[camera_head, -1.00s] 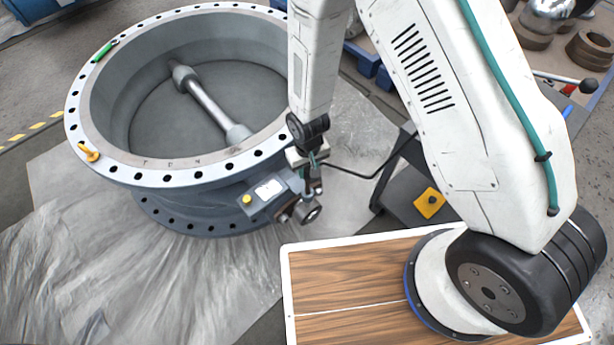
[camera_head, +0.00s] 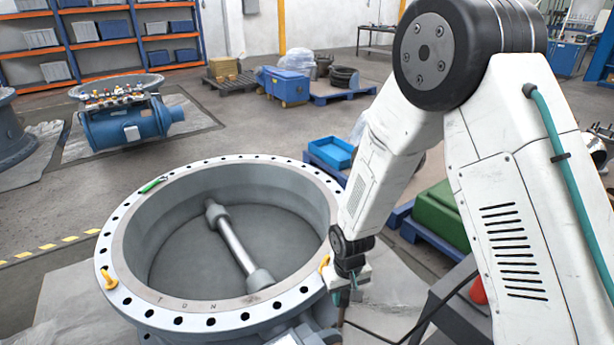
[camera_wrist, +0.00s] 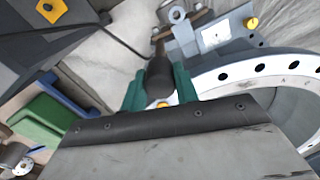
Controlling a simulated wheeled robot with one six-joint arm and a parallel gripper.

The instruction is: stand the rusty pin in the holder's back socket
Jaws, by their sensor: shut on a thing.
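My gripper (camera_head: 344,297) is beside the right front rim of the big grey valve. In the wrist view its green fingers (camera_wrist: 160,88) are shut on a dark brown, thick-ended piece, the rusty pin (camera_wrist: 160,76). A narrower brown part reaches away from the fingers. In the head view only a small dark bit of the pin (camera_head: 341,318) shows below the fingers. Beyond the pin, the wrist view shows a grey box (camera_wrist: 214,37) with a white label and a rusty bar with a ring beside it. I cannot tell which part is the holder or its back socket.
The valve's bolted flange (camera_head: 190,311) lies left of my gripper, with a yellow lug (camera_head: 325,264) on its rim close by. A green bin (camera_head: 440,215) and a blue tray (camera_head: 331,152) stand to the right and behind. A black cable runs near my gripper.

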